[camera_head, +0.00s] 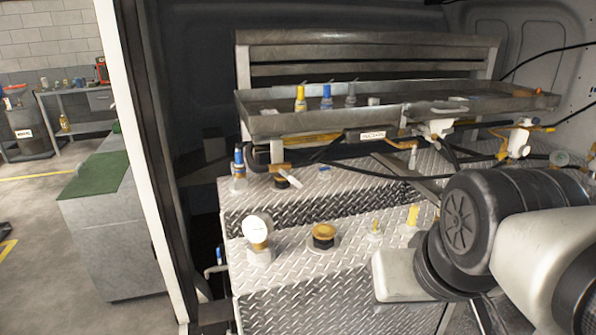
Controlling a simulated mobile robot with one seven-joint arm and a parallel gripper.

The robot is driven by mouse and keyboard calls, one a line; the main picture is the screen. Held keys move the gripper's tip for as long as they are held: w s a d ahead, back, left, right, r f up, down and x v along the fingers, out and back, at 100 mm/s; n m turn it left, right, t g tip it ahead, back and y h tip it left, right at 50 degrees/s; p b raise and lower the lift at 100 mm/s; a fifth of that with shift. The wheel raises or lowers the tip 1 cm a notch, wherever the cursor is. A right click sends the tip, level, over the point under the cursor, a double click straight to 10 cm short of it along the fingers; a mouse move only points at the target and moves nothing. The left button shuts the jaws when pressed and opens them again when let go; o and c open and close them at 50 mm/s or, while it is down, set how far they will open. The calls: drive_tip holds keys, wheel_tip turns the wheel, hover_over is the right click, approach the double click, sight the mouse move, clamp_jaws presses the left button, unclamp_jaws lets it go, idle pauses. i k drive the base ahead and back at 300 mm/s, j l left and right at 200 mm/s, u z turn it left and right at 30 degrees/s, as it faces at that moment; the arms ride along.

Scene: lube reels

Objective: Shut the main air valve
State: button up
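No label that I can read marks which fitting is the main air valve. A short white lever with a dark end (289,178) sits on brass fittings at the rear left of the tread-plate box. A yellow handle (412,216) stands on a fitting at the box's right. Orange-brown fittings with white parts (437,128) run below the tray. My arm reaches in from the right, and its pale end block is above the front right of the box, apart from these fittings. I cannot make out my fingertips or whether they hold anything.
The tread-plate box (290,275) also carries a white round gauge (258,229) and a black-and-brass cap (323,234). A metal tray (300,121) with blue, yellow and grey-topped items overhangs behind. Black hoses cross at right. A white door post (143,160) stands left.

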sight(292, 180)
drive_tip(key=j+z, duration=0.3)
drive_tip(key=j, duration=0.5)
drive_tip(key=j+z, duration=0.25)
drive_tip(key=j, duration=0.25)
drive_tip(key=j+z, duration=0.25)
drive_tip(key=j, duration=0.3)
drive_tip(key=k+j+z, duration=0.25)
drive_tip(key=j, duration=0.25)
drive_tip(key=j+z, duration=0.25)
drive_tip(key=j, duration=0.25)
